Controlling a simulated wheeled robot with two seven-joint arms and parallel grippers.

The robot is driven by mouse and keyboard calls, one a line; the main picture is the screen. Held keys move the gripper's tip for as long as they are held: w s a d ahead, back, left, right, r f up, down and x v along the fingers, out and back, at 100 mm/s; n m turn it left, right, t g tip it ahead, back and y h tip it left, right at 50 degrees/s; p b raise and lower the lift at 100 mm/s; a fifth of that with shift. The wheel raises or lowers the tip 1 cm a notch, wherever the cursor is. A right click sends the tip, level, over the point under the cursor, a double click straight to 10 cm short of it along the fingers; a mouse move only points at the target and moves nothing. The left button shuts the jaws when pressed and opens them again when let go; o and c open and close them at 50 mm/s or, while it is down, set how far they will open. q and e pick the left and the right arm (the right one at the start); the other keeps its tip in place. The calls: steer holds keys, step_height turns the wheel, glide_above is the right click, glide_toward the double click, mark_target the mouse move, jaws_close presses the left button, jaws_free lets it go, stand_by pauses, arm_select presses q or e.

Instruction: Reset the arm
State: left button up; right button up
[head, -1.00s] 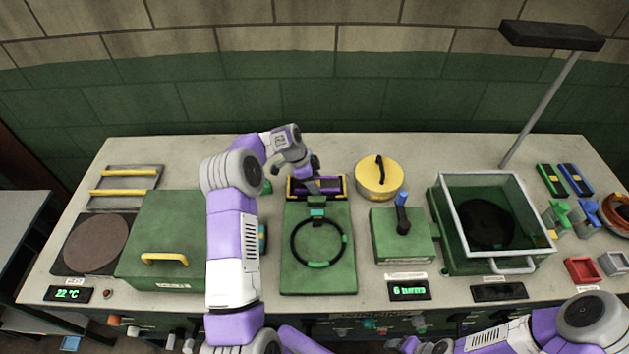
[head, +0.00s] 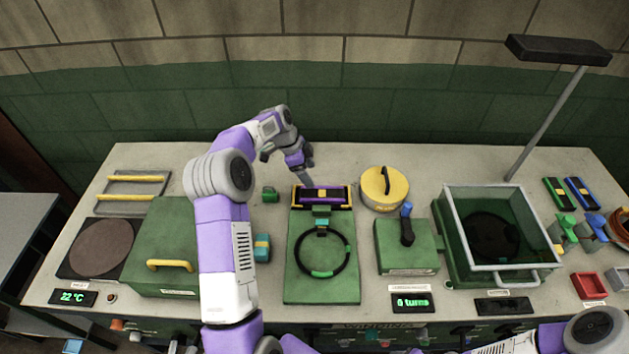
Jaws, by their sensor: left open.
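My left arm comes in from the bottom and reaches over the bench. My left gripper (head: 308,180) is open above the back left part of the green winding board, near the purple and yellow block (head: 325,195). I cannot tell whether a fingertip touches the block. The green board (head: 320,290) carries a black ring with green bands (head: 348,262). My right arm shows only as links at the bottom right; its gripper is not in view.
A green box with a yellow handle (head: 168,265) stands left of my arm. A lamp pole (head: 545,125) rises at the back right.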

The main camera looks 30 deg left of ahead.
arm_select(q)
steer(key=shift+v, duration=0.95)
